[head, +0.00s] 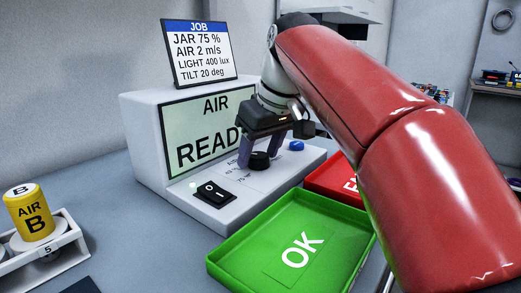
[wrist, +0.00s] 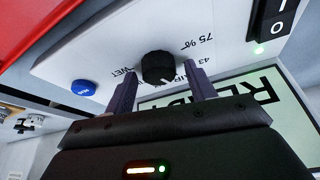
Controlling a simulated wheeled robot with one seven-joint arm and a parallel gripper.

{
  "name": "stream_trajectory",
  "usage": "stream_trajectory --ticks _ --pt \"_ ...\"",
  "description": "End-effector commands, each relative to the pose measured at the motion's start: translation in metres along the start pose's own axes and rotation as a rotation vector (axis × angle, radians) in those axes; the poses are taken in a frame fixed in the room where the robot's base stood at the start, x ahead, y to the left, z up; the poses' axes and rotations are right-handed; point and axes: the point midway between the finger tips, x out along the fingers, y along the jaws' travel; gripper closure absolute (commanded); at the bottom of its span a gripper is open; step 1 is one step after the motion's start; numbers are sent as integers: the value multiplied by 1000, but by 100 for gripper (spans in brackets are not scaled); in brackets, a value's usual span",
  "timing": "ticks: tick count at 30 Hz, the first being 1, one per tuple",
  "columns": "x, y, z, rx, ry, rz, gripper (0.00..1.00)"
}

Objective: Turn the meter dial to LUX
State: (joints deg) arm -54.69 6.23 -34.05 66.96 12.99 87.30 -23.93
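The meter (head: 150,130) is a pale box whose green screen (head: 185,135) reads AIR and READY. Its black round dial (head: 259,161) sits on the sloping front panel, with small printed labels around it. In the wrist view the dial (wrist: 158,67) shows a short white pointer mark; the labels are upside down and partly covered, and I cannot read LUX there. My gripper (head: 262,158) is open over the panel, pointing down. In the wrist view its two grey fingers (wrist: 161,82) stand on either side of the dial, with a gap on each side.
A black rocker switch (head: 213,193) with a lit green lamp and a blue button (head: 296,145) flank the dial. A green OK tray (head: 330,233) and a red tray (head: 335,180) lie in front. A yellow AIR B jar (head: 29,213) stands left. The job card (head: 200,55) lists settings.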

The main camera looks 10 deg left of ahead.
Motion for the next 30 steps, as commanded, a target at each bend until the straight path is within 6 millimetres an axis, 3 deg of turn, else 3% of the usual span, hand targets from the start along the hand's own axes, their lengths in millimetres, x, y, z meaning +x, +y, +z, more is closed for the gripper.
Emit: stream_trajectory --ticks 1,9,19,30 --pt "0 0 0 0 0 0 52" --pt "0 0 0 0 0 0 86" --pt "0 0 0 56 0 22 86" --pt "-1 -2 -1 301 0 123 86"
